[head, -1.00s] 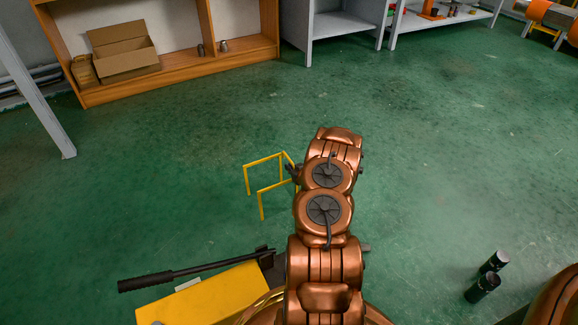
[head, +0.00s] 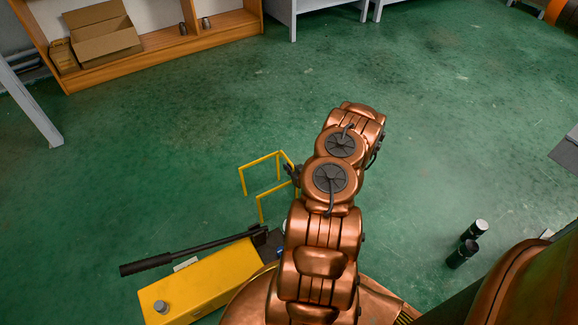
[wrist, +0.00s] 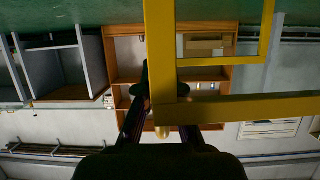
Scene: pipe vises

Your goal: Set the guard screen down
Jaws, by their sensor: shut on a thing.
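The guard screen is a yellow frame of thin bars (head: 259,161), seen left of my arm in the head view, over the green floor. It also fills the upper right of the wrist view as thick yellow bars (wrist: 250,106). My gripper (wrist: 165,103) is shut on one of its bars. In the head view, my gripper (head: 293,172) shows only partly at the screen's right side, with my copper arm hiding the rest. The screen's legs point down toward the floor; I cannot tell whether they touch it.
A yellow unit with a black lever (head: 200,286) is at lower left. A wooden shelf (head: 160,45) with a cardboard box (head: 102,35) is at the back left. The green floor between is clear.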

